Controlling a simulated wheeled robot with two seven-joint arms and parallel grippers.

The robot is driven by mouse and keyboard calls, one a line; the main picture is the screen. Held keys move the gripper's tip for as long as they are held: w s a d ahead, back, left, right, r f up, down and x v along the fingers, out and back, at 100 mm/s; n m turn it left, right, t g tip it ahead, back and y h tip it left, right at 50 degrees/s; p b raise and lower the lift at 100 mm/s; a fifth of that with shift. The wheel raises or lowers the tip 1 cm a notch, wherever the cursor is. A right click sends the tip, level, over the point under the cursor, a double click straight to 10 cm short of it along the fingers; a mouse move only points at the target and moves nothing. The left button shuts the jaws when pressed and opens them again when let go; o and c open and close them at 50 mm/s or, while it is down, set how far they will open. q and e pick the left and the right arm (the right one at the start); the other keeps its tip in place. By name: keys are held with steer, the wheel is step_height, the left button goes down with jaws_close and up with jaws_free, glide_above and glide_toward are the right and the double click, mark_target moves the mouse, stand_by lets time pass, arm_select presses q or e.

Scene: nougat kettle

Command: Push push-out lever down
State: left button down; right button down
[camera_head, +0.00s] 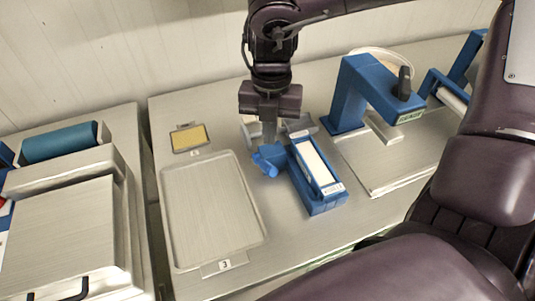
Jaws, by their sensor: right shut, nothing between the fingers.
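A blue push-out device (318,207) with a white block in its long frame stands in the middle of the steel table. A blue lever piece (266,165) sticks out at its left rear side; I take it for the push-out lever. My right gripper (269,138) points down, shut and empty, right above and behind this lever. Its fingertips overlap the lever's rear edge in the picture, and I cannot tell whether they touch. My left gripper is not in view.
A shallow metal tray (213,212) lies left of the device, with a small yellow-filled tray (189,138) behind it. A blue press (370,92) stands to the right. A gap separates the left table with a teal roller (60,142).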

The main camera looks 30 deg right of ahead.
mark_target(269, 167)
steer(key=shift+f, duration=0.45)
steer(key=f+b, duration=0.1)
steer(key=f, duration=0.1)
steer(key=f+b, duration=0.2)
steer(key=f, duration=0.1)
steer(key=shift+s+a+b, duration=0.15)
steer(key=shift+s+b, duration=0.05)
steer(key=shift+b, duration=0.1)
steer(key=shift+f+b, duration=0.35)
steer(key=shift+f, duration=0.2)
steer(key=shift+f, duration=0.1)
step_height(269, 167, down, 4)
steer(key=b, duration=0.4)
steer(key=shift+f, duration=0.25)
steer(key=shift+r, duration=0.1)
